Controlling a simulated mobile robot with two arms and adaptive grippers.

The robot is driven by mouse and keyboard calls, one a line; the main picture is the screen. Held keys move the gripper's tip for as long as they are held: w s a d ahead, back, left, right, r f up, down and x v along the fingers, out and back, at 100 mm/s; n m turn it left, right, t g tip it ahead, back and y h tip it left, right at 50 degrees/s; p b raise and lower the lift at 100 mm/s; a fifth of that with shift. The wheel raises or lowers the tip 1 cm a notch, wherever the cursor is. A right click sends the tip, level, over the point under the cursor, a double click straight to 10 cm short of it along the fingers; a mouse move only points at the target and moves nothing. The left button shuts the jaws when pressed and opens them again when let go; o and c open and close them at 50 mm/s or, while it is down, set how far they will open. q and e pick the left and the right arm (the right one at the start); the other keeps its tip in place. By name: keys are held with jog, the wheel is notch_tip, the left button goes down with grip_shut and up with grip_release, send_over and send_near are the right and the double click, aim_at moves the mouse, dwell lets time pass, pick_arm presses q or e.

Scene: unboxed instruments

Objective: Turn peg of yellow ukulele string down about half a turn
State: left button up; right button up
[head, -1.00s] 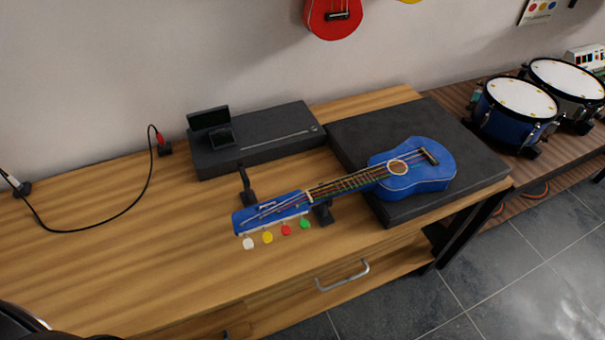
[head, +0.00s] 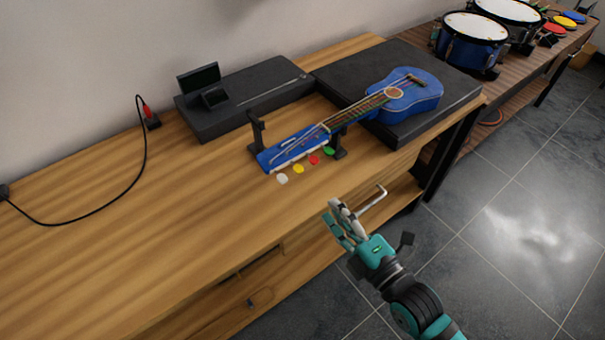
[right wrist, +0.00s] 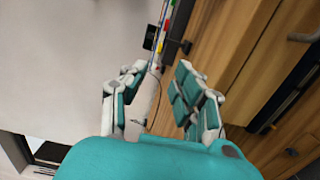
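A blue ukulele (head: 404,98) lies with its body on a black slab and its headstock (head: 290,152) on a black stand. Its coloured pegs stick out on the near side: white (head: 282,179), yellow (head: 298,168), red (head: 314,160) and green (head: 328,151). My right gripper (head: 338,220) is in front of the table edge, nearer than the pegs and apart from them. In the right wrist view its fingers (right wrist: 158,92) are spread with nothing between them; part of the headstock shows beyond, at the top. My left gripper is out of view.
The wooden table (head: 130,250) has clear room left of the headstock. A black case (head: 250,95) lies behind, and a cable (head: 143,160) curves at left. A drawer handle (head: 372,202) juts out beside my right gripper. Drums (head: 475,40) stand at far right.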

aim_at(298, 169)
jog(key=b+x, duration=0.3)
jog(key=x, duration=0.8)
jog(key=shift+w+a+f, duration=0.1)
jog(key=shift+w+a, duration=0.1)
jog(key=shift+a, duration=0.05)
jog(key=shift+w+a, duration=0.25)
jog(key=shift+w, duration=0.2)
grip_shut()
